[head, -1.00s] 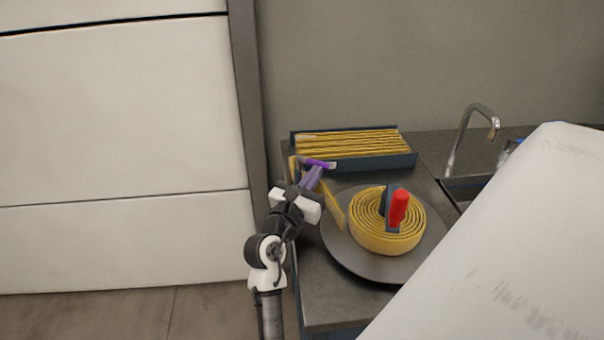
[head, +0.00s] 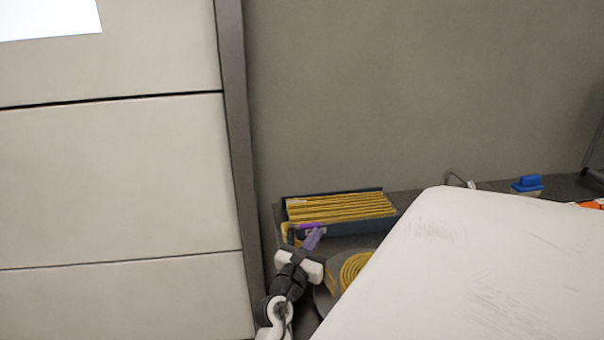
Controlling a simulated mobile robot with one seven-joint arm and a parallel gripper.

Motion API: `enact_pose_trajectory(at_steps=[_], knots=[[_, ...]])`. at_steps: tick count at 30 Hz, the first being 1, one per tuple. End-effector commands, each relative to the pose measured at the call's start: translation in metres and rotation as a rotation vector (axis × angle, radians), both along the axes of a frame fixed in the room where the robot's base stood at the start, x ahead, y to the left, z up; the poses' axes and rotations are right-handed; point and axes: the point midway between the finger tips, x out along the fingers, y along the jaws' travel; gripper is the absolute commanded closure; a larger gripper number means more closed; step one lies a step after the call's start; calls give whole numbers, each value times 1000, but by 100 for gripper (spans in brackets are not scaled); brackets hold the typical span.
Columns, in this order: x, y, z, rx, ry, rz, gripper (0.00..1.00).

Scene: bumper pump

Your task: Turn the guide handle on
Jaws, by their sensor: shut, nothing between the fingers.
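My gripper (head: 311,233), with purple fingers on a white and black wrist, is shut and empty. It is at the lower middle of the head view, at the front left corner of a dark tray of yellow strips. I cannot tell whether the fingers touch the tray. Just right of the wrist, part of a coiled yellow strip (head: 353,268) shows on a round grey plate (head: 324,299). The coil's right side and the red upright handle at its middle are hidden now. I cannot make out anything that is surely the guide handle.
The dark tray (head: 372,226) of folded yellow strips (head: 340,206) stands against the grey wall. A tall white panelled front (head: 110,180) is at the left. A tap (head: 458,177), a blue item (head: 527,184) and an orange item (head: 592,204) are on the counter at the right.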

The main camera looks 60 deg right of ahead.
Motion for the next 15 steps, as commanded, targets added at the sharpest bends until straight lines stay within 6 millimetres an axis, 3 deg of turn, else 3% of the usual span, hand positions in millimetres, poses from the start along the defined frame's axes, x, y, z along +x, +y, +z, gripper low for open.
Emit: enact_pose_trajectory(at_steps=[15], knots=[[-10, -11, 0, 0, 0, -19, 100]])
